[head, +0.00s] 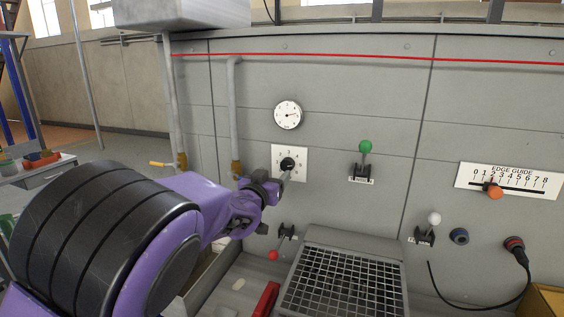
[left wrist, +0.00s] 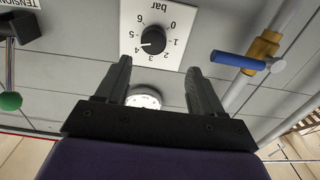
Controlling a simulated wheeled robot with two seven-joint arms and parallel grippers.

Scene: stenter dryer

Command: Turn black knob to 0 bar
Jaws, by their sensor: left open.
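The black knob (head: 287,164) sits on a white square dial plate (head: 302,152) on the grey wall panel. In the left wrist view, which is upside down, the knob (left wrist: 153,40) shows with numbers up to 6 and the word bar around it. Its white mark appears to point between 4 and 5. My left gripper (head: 273,187) is in front of the plate, just below and left of the knob in the head view. In the left wrist view, its two fingers (left wrist: 158,66) are spread and empty, with the knob beyond their tips. My right gripper is not in view.
A round gauge (head: 288,115) is above the knob. A green-topped lever (head: 365,147) is right, and a red-tipped lever (head: 274,254) is below. A pipe with a blue-handled valve (left wrist: 238,60) runs beside the plate. A mesh grate (head: 340,282) lies below.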

